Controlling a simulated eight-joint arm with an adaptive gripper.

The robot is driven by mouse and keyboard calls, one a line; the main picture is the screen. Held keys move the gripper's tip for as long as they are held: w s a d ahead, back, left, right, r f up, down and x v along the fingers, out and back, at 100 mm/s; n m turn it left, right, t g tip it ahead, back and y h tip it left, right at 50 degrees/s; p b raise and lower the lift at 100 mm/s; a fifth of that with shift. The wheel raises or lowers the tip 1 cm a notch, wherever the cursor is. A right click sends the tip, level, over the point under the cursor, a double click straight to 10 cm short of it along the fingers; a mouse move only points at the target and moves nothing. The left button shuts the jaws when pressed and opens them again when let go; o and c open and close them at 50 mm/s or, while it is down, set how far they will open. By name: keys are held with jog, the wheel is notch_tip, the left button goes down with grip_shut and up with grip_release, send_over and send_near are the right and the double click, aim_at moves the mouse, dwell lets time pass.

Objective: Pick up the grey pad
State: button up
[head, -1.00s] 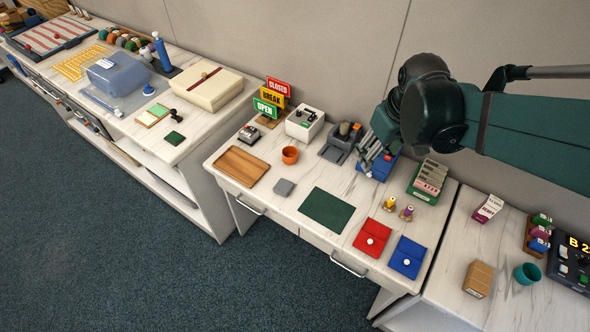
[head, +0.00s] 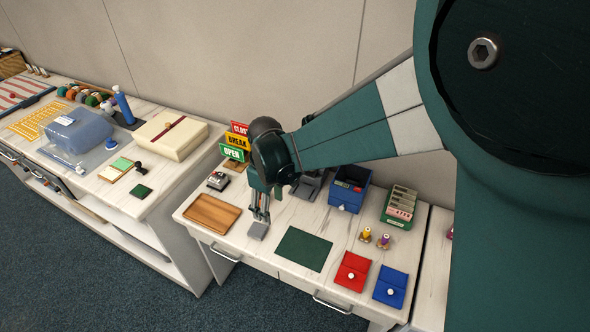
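The grey pad (head: 258,231) is a small flat square on the white marbled desk, between the wooden tray and the dark green mat. My gripper (head: 261,215) points down right over it, with its fingertips at the pad's back edge. The fingers cover part of the pad. I cannot tell whether they touch it or how far apart they are.
The wooden tray (head: 211,213) lies just left of the pad and the green mat (head: 304,249) to its right. Red (head: 352,271) and blue (head: 390,285) pouches lie further right. A blue box (head: 349,188) and a green card holder (head: 399,205) stand behind. The desk's front strip is clear.

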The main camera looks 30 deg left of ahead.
jog(key=n, duration=0.1)
send_over(257, 229)
notch_tip(257, 229, down, 4)
jog(key=shift+s+f, duration=0.15)
jog(key=shift+f, duration=0.1)
jog(key=shift+d+f, duration=0.1)
jog(key=shift+f, duration=1.1)
jog(key=shift+f+b, duration=0.1)
jog(key=shift+b, duration=0.2)
jog(key=shift+f+b, duration=0.6)
jog(key=shift+f, duration=1.9)
jog(key=shift+c, duration=0.5)
jog(key=c, duration=0.8)
